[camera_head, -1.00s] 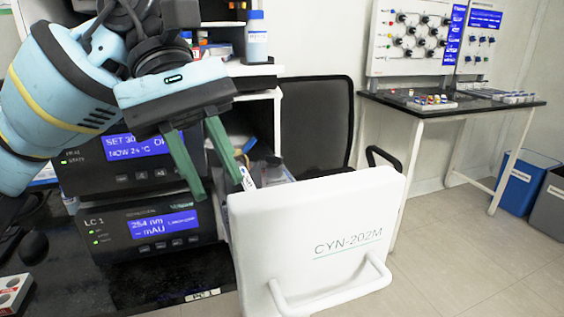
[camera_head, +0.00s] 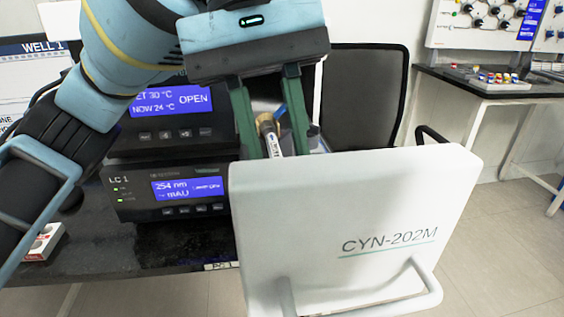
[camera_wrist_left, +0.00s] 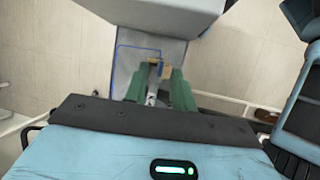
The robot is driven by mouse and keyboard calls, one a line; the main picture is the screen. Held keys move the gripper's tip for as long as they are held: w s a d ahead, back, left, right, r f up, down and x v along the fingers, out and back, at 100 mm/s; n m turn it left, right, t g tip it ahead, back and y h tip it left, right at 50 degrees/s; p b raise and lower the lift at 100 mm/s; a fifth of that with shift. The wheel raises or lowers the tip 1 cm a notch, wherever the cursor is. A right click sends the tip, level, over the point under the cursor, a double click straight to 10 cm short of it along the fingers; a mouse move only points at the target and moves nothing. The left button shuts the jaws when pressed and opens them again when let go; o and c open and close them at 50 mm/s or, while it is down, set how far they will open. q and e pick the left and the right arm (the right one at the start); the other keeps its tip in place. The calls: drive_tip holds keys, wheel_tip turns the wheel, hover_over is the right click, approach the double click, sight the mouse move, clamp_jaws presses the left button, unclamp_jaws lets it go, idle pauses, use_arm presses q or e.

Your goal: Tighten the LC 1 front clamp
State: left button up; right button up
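The LC 1 unit (camera_head: 140,207) stands on the black bench, its screen reading 254 nm. Above it, a dark unit (camera_head: 190,134) shows "OPEN". My left gripper (camera_head: 275,153) is behind the top edge of a white panel marked CYN-202M (camera_head: 350,215). Its two green fingers are apart, on either side of a slim labelled column (camera_head: 276,146) with a brass-coloured end piece (camera_head: 264,123). The left wrist view shows the brass-coloured piece (camera_wrist_left: 154,66) between the fingers (camera_wrist_left: 155,97). Gaps appear on both sides. Which part is the front clamp is unclear. My right gripper is not visible.
The white panel has a handle (camera_head: 425,285) and hides the fingers' lower surroundings. A dark mesh chair back (camera_head: 365,95) stands behind. A side table (camera_head: 490,85) is at the right. A small red-and-white box (camera_head: 42,243) lies at the bench's left.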

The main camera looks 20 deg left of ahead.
use_arm(q)
drive_tip(key=shift+s+d+f, duration=0.15)
drive_tip(key=shift+f, duration=0.35)
drive_tip(key=shift+s+d+f, duration=0.1)
drive_tip(key=shift+d+f, duration=0.05)
drive_tip(key=shift+f, duration=0.2)
clamp_jaws()
